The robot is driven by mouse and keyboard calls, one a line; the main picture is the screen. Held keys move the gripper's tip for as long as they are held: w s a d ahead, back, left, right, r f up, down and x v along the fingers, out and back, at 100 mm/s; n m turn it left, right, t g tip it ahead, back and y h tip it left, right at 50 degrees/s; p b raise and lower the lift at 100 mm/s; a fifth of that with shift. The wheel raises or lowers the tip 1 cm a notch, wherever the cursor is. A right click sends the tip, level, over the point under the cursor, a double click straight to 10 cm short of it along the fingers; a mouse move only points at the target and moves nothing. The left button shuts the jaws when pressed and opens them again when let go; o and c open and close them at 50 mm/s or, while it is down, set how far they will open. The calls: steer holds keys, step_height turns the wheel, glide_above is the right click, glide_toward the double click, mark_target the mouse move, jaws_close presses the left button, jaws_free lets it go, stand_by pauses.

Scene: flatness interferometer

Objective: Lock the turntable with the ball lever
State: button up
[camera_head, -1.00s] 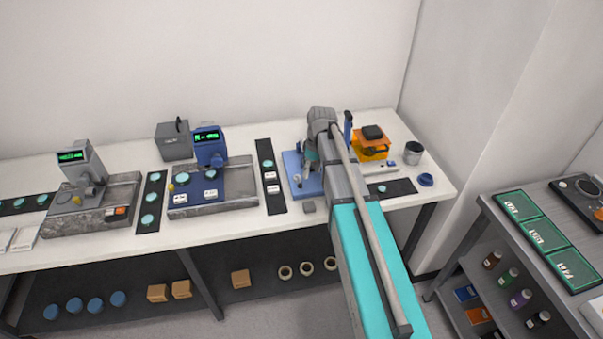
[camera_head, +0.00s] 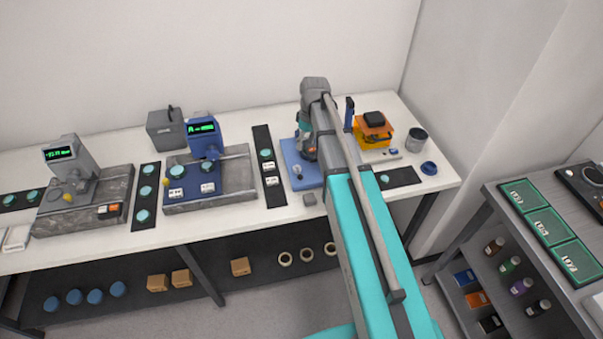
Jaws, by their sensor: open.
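A blue base plate (camera_head: 297,177) lies on the white bench below my wrist. A small pale upright part (camera_head: 297,170) stands on it; I cannot tell whether it is the ball lever. The turntable cannot be made out for certain, as my arm covers the right part of this station. My gripper (camera_head: 309,153) is open, pointing down over the blue plate, small and partly hidden by my arm. I cannot tell whether it touches anything.
A blue instrument (camera_head: 204,137) and a grey one (camera_head: 69,167) stand on granite slabs to the left. A dark strip (camera_head: 262,143) with labelled pieces lies left of the plate. An orange fixture (camera_head: 372,132), a grey cup (camera_head: 416,139) and a blue ring (camera_head: 429,168) are to the right.

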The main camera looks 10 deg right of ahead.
mark_target(300, 175)
steer(key=shift+f, duration=0.2)
steer(key=f+b, duration=0.4)
steer(key=s+a+f+b, duration=0.1)
steer(key=f+b, duration=0.3)
steer(key=b, duration=0.1)
steer(key=a+f+b, duration=0.1)
steer(key=f+b, duration=0.3)
steer(key=f, duration=0.1)
steer(key=shift+s+b, duration=0.3)
stand_by(0.3)
steer(key=shift+f, duration=0.1)
jaws_close()
stand_by(0.5)
